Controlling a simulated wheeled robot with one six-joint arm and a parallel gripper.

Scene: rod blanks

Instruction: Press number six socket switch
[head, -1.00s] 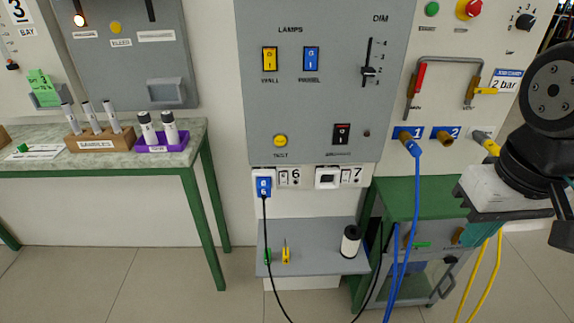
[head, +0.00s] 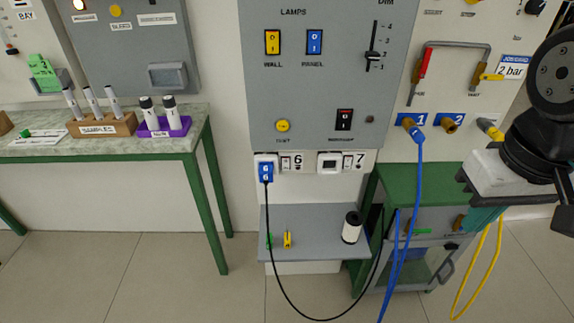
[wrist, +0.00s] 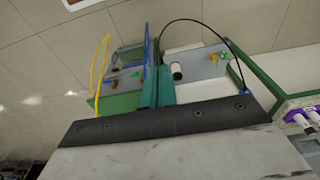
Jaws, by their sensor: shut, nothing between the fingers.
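The number six socket (head: 265,158) is on the white strip below the grey panel, with a blue plug (head: 266,172) and black cable in it. Its small switch (head: 286,163) sits just right of the plug, beside the label 6 (head: 298,165). Which way the switch is set is too small to tell. My gripper (head: 486,220) is far to the right of the socket, in front of the green cabinet, touching nothing that I can see. In the wrist view its teal fingers (wrist: 157,88) are together and empty.
Socket seven (head: 329,163) with its switch (head: 348,161) is just right of six. Blue and yellow hoses hang by the green cabinet (head: 400,183). A green-legged table (head: 206,190) stands left.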

